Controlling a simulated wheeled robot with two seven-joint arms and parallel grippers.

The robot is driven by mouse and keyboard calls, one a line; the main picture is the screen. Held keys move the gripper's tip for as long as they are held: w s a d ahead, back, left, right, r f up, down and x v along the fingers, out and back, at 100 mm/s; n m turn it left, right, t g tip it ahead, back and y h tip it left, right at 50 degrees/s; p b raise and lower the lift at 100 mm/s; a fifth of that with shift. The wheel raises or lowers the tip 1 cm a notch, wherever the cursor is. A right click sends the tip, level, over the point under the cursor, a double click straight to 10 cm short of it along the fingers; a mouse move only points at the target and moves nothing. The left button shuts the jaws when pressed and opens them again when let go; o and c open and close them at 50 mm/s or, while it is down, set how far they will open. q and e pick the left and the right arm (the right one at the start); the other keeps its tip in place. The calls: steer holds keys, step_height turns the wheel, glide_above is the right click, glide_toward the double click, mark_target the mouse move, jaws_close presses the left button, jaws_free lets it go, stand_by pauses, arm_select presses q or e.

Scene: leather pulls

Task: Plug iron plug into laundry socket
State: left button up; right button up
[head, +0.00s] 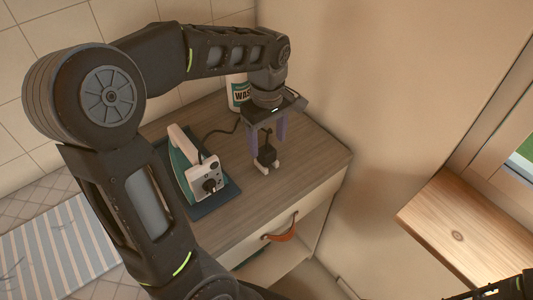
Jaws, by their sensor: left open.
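The iron (196,168), white and teal with a dark dial, rests on a dark mat (226,194) on the wooden counter. A dark cord (218,131) runs from it toward the back. My left gripper (267,146) points down over the counter, right of the iron, with its two purple-grey fingers apart. I cannot make out the laundry socket.
A white bottle (238,94) stands at the back of the counter, partly behind my arm. A drawer with a leather pull (283,230) is at the front. A wooden ledge (465,225) juts out at right. The counter's right end (325,155) is clear.

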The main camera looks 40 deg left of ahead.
mark_target(268, 150)
arm_select(q)
step_height(268, 150, down, 5)
steer(key=shift+r+p, duration=0.1)
steer(key=shift+p, duration=0.3)
stand_by(0.4)
steer(key=c, duration=1.4)
